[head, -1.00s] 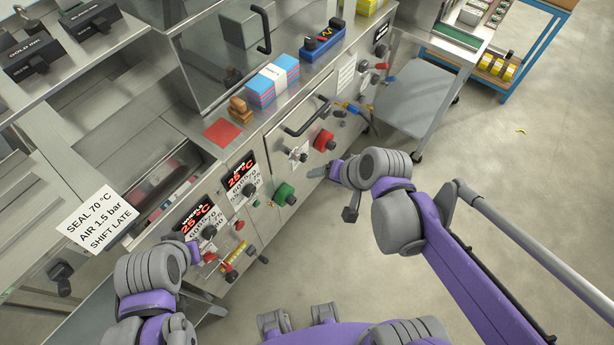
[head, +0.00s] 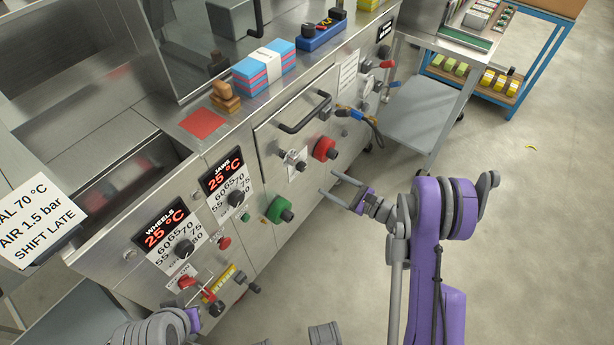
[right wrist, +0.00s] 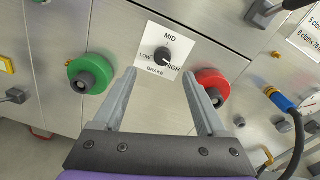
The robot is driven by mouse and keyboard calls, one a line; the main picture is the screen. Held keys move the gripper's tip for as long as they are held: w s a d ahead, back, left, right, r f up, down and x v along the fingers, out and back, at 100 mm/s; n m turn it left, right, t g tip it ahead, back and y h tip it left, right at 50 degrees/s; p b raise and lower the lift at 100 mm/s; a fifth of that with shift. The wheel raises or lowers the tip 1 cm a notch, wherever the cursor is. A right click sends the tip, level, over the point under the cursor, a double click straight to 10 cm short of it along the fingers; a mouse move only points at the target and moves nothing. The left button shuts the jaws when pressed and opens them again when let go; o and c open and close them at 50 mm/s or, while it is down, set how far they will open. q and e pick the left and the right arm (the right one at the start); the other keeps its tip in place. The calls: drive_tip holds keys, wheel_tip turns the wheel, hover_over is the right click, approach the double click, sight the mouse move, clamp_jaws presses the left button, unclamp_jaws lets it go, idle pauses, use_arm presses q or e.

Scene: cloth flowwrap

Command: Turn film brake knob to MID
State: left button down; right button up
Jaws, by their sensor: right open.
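The brake knob (right wrist: 162,55) is a small black knob on a white plate marked LOW, MID and HIGH, set in the steel machine front. It also shows in the head view (head: 300,166), between a green button and a red one. Its pointer is too small for me to read surely. My right gripper (right wrist: 160,74) is open and empty, with its fingers spread to either side below the knob plate, apart from the knob. In the head view the right gripper (head: 330,183) is in front of the panel. Part of my left gripper (head: 194,318) shows at the bottom; its fingers are unclear.
The green button (right wrist: 90,73) and red button (right wrist: 212,85) stick out on either side of the plate. A bar handle (head: 305,115) is above. Blue-yellow connectors with a cable (head: 357,115) are to the right.

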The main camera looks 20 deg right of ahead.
sight(304, 169)
drive_tip(key=shift+m+t, duration=0.3)
drive_tip(key=shift+m, duration=0.1)
drive_tip(key=x, duration=0.3)
drive_tip(key=f+x, duration=0.1)
drive_tip(key=x, duration=0.6)
drive_tip(key=shift+w+d+f, duration=0.15)
drive_tip(key=shift+w+f, duration=0.05)
drive_tip(key=shift+w, duration=0.05)
clamp_jaws()
